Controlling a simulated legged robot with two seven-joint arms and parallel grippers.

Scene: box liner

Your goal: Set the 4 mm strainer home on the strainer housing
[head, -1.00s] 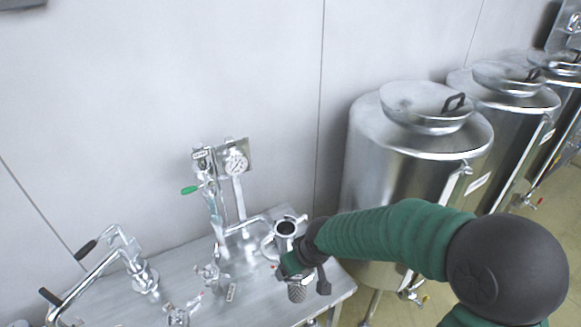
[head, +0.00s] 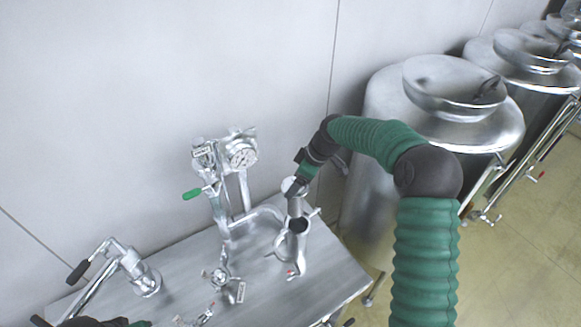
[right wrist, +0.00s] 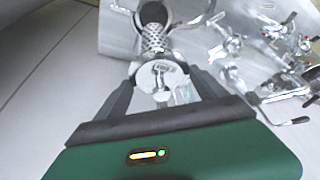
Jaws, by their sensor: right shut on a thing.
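The strainer housing (head: 298,248) is an upright steel tube with an open dark mouth, on the steel table in the head view. Its mouth also shows at the top of the right wrist view (right wrist: 152,14). My right gripper (head: 298,187) is shut on the strainer's round steel cap (right wrist: 160,78). The strainer's perforated mesh tube (right wrist: 155,40) points towards the housing mouth. In the head view the strainer (head: 294,206) is above and behind the mouth; I cannot tell whether its tip touches the rim. My left gripper is partly in view at the bottom left edge (head: 128,322), its fingers cut off.
A pressure gauge (head: 241,156) on a pipe and a green-handled valve (head: 193,194) stand left of the housing. A black-handled lever fitting (head: 140,275) is at the table's left. Small valves (head: 219,278) sit in front. Large steel tanks (head: 440,125) stand at the right.

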